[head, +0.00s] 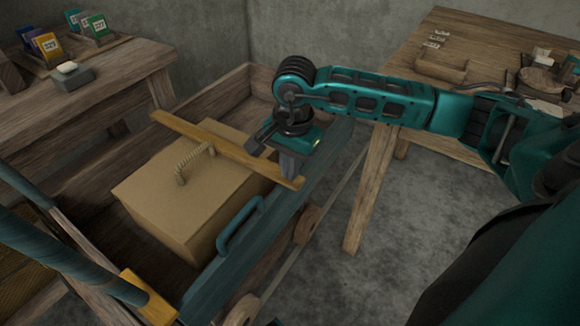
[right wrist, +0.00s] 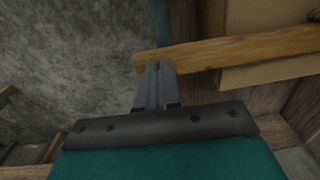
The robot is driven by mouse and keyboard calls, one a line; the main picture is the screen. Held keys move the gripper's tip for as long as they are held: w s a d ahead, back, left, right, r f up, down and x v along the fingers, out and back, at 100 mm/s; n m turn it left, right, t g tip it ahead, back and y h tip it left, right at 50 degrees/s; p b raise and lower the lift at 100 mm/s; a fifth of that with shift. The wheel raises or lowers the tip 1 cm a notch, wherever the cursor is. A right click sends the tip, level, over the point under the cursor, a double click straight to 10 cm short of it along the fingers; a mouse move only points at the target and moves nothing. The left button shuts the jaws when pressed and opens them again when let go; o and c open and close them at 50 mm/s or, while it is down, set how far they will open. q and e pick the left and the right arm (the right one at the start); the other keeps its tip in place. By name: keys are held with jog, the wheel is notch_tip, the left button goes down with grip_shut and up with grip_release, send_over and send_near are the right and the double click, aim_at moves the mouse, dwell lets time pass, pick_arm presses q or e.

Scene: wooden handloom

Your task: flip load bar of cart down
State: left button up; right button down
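The load bar (head: 228,148) is a yellowish wooden bar lying slantwise across the top of the tan box (head: 165,205) in the cart (head: 75,190). Whether it touches the box is unclear. Its right end reaches the cart's teal side rail (head: 262,232). My right gripper (head: 288,172) points down at that end. In the right wrist view its two fingers (right wrist: 155,68) are together, with their tips over the bar (right wrist: 225,50) near its end. I see no bar between them; contact is hard to tell. My left gripper is not in view.
A teal handle (head: 240,226) stands on the cart's near side. A table with cards and a soap dish (head: 73,74) stands at the left. A wooden workbench (head: 425,130) with small items stands at the right. Bare floor (head: 390,255) lies between cart and bench.

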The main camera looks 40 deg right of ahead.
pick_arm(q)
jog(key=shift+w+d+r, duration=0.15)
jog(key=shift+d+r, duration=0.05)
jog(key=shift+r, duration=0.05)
pick_arm(e)
jog(key=shift+s+f, duration=0.3)
jog(key=shift+f, duration=0.4)
jog(key=shift+w+r, duration=0.1)
jog(key=shift+r, duration=0.3)
jog(key=r+p, duration=0.2)
jog(key=r, duration=0.1)
jog(key=r+p, duration=0.2)
jog(key=shift+w+r, duration=0.15)
jog(key=shift+w, duration=0.1)
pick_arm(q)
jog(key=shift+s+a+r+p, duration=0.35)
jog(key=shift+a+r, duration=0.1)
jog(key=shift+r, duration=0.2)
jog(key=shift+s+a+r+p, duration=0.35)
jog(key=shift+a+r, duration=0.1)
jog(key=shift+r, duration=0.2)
pick_arm(e)
notch_tip(320, 180, up, 9)
jog(key=shift+r, duration=0.15)
jog(key=shift+s, duration=0.1)
